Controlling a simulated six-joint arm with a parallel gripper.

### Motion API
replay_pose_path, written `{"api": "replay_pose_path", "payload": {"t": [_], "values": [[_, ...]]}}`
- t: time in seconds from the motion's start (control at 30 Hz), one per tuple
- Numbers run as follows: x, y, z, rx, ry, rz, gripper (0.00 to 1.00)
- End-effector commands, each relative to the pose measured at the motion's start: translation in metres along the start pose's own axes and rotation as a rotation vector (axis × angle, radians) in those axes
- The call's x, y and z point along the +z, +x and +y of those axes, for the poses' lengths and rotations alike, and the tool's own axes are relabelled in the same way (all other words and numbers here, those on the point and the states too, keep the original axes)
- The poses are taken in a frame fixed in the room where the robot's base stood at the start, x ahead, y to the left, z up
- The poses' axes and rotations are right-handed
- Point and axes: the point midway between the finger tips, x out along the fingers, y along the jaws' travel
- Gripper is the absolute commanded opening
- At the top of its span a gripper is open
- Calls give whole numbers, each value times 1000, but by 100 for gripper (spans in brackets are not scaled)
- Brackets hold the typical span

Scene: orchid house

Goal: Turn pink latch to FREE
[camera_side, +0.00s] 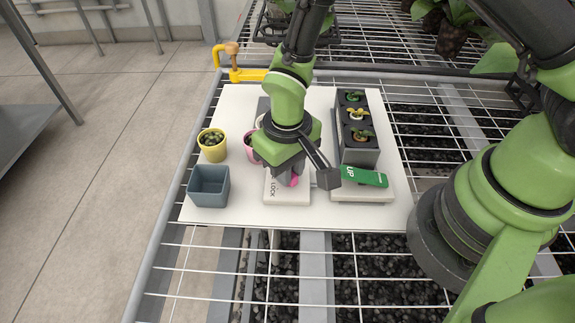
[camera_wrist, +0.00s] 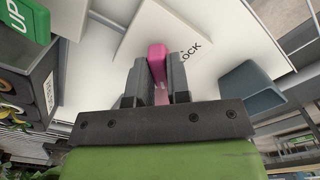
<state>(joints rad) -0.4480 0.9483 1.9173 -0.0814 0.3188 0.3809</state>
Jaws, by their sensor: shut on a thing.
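The pink latch (camera_wrist: 157,62) is between the two fingers of my gripper (camera_wrist: 158,78) in the wrist view. My gripper is shut on it. In the side view only a small pink part of the latch (camera_side: 294,181) shows below my gripper (camera_side: 289,174). The latch is on a pale plate (camera_side: 287,197) marked LOCK at its near end. The LOCK lettering also shows beside the latch in the wrist view. My gripper and wrist hide the far part of the plate, and I cannot read a FREE mark.
A white board (camera_side: 235,206) carries everything. A blue-grey square pot (camera_side: 208,187), a yellow pot (camera_side: 212,147) and a pink pot (camera_side: 250,147) stand left of my gripper. A dark planter (camera_side: 358,156) and a green lever (camera_side: 364,176) marked UP are to the right. A yellow clamp (camera_side: 240,74) holds the back edge.

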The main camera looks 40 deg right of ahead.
Motion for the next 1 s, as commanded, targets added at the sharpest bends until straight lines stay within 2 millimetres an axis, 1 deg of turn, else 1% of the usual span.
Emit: {"api": "replay_pose_path", "payload": {"t": [0.33, 0.37, 0.4, 0.43, 0.47, 0.77, 0.87, 0.97, 1.0], "values": [[0, -1, 0, 0, 9, -2, 0], [0, -1, 0, 0, 9, -2, 24], [0, -1, 0, 0, 9, -2, 33], [0, -1, 0, 0, 8, -2, 40], [0, 0, 0, 0, 8, -2, 43], [0, -2, 0, 0, 5, 0, 43], [-1, -11, 0, -2, 3, 3, 43], [-1, -28, 0, -2, 3, 4, 43], [-1, -36, 0, -3, 4, 5, 43]]}}
